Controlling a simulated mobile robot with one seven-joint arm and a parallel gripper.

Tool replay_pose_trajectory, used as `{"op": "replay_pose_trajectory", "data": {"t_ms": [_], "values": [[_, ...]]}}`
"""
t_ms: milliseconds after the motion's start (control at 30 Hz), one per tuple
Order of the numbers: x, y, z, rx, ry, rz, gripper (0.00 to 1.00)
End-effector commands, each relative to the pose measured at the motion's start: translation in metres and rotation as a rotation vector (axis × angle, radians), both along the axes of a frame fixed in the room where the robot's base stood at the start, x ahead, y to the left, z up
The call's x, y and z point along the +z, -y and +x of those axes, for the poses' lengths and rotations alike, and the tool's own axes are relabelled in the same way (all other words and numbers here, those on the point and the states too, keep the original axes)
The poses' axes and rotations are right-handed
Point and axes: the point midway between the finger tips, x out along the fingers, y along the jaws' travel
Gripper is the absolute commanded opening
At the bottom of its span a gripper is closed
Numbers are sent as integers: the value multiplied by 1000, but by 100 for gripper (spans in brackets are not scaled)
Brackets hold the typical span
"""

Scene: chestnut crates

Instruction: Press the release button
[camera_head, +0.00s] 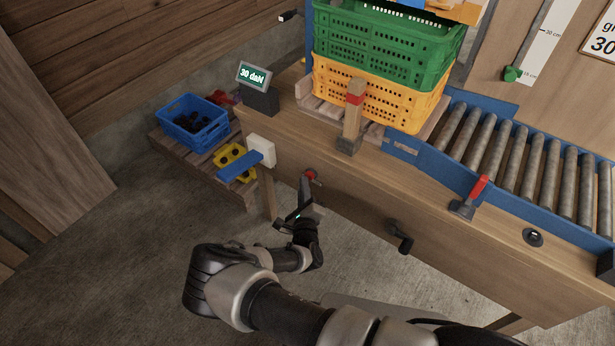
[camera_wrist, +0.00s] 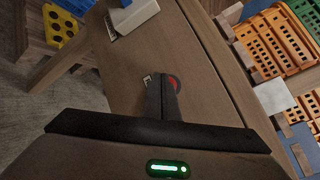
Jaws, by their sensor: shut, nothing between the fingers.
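A red round button (camera_head: 311,174) sits on the front face of the wooden bench, below the digital display. In the wrist view the red button (camera_wrist: 174,83) is partly hidden behind my fingertips, with a small label beside it. My gripper (camera_head: 306,186) is shut and empty, with its fingers pointing at the bench front. In the wrist view my closed gripper fingers (camera_wrist: 161,82) overlap the left part of the button. I cannot tell whether the tips touch it.
A green crate (camera_head: 385,45) is stacked on a yellow crate (camera_head: 410,108) on the bench. A blue lever (camera_head: 240,166), a black crank (camera_head: 401,238) and a red-handled lever (camera_head: 470,195) stick out from the bench. A roller conveyor (camera_head: 520,150) is at right. Floor at lower left is clear.

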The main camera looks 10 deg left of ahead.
Motion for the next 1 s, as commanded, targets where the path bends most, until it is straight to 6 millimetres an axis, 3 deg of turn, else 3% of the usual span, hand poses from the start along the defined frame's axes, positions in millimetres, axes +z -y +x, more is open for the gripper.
{"op": "replay_pose_trajectory", "data": {"t_ms": [567, 1000], "values": [[0, 2, 5, -1, -1, 0, 0], [0, -4, -11, 0, 0, 0, 0]]}}
